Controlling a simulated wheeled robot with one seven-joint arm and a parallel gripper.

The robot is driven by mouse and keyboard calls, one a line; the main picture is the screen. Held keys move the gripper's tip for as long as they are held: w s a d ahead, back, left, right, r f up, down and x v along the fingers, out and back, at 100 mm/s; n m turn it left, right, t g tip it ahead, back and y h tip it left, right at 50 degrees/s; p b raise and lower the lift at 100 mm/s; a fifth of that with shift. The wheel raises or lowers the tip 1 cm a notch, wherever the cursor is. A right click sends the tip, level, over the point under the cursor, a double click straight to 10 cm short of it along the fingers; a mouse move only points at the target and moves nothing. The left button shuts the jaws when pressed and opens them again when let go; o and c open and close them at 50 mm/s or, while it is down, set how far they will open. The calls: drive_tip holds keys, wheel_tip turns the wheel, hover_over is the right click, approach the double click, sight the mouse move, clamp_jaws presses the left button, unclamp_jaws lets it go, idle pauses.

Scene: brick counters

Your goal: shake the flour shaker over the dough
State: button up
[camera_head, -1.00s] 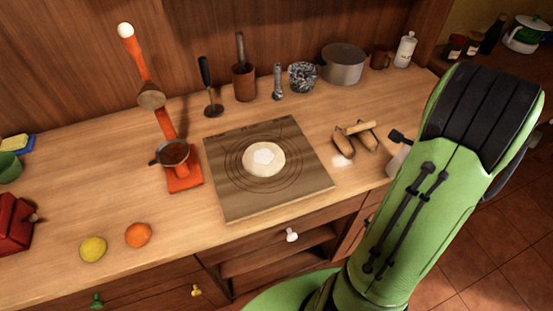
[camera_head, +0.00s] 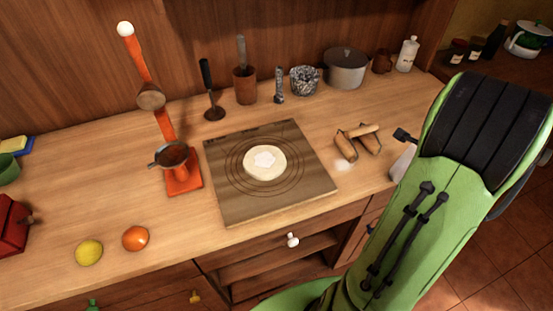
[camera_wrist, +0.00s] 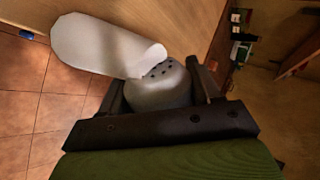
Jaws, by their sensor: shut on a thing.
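The flour shaker (camera_wrist: 158,88) is a grey rounded body with a domed, holed top, held between the dark fingers of my gripper (camera_wrist: 160,84) in the wrist view. A long pale rounded piece (camera_wrist: 95,45) adjoins its top at the left; I cannot tell whether it is part of the shaker. In the head view my green arm hides most of the gripper, at the counter's right front edge. The dough (camera_head: 265,162) is a pale round disc with a white patch of flour on top. It lies on the wooden board (camera_head: 235,205), left of my gripper.
An orange stand (camera_head: 183,182) with a cup is left. A tomato (camera_head: 136,238) and lemon (camera_head: 89,252) lie front left. A pot (camera_head: 345,68) and utensils line the back.

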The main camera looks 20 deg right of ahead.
drive_tip(key=shift+r+p, duration=0.5)
drive_tip(key=shift+b, duration=0.55)
drive_tip(key=shift+r+b, duration=0.1)
drive_tip(key=shift+b, duration=0.55)
wheel_tip(320, 180, down, 3)
drive_tip(key=b, duration=0.3)
drive_tip(key=shift+f, duration=0.2)
